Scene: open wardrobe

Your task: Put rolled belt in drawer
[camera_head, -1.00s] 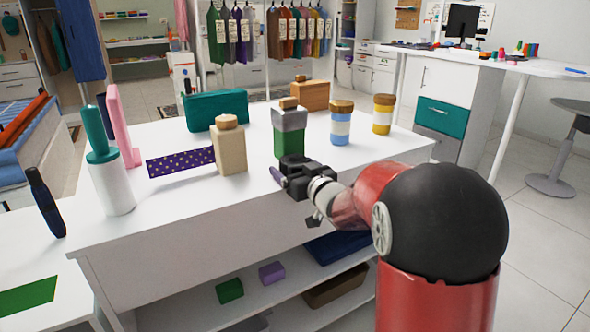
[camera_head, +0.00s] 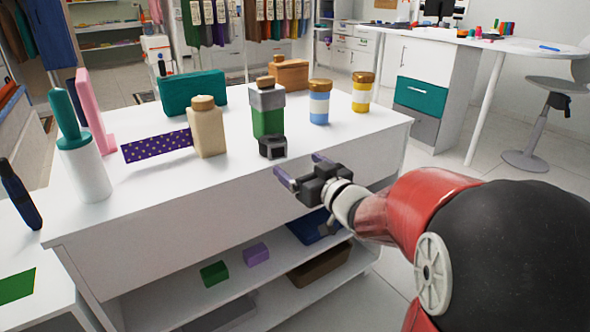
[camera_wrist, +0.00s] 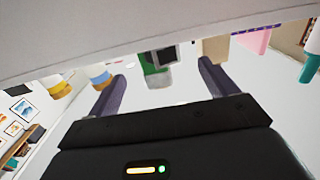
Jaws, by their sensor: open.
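The rolled belt (camera_head: 272,147), a small black coil, sits near the front edge of the white table (camera_head: 105,215), just in front of the green bottle with a grey top (camera_head: 267,112). A dark, square-looking item in the wrist view (camera_wrist: 165,56) appears to be the same belt. My gripper (camera_head: 301,168) is open and empty, in front of the table edge, to the right of and lower than the belt, apart from it. Its two fingers also show in the wrist view (camera_wrist: 162,72). A closed teal drawer (camera_head: 421,95) is in the white cabinet at the back right.
A beige bottle (camera_head: 206,130), a blue-white jar (camera_head: 319,105) and a yellow jar (camera_head: 362,92) stand on the table. A teal box (camera_head: 192,93) and an orange-brown box (camera_head: 288,74) are behind. An open shelf (camera_head: 275,278) below holds several boxes. A stool (camera_head: 540,120) stands right.

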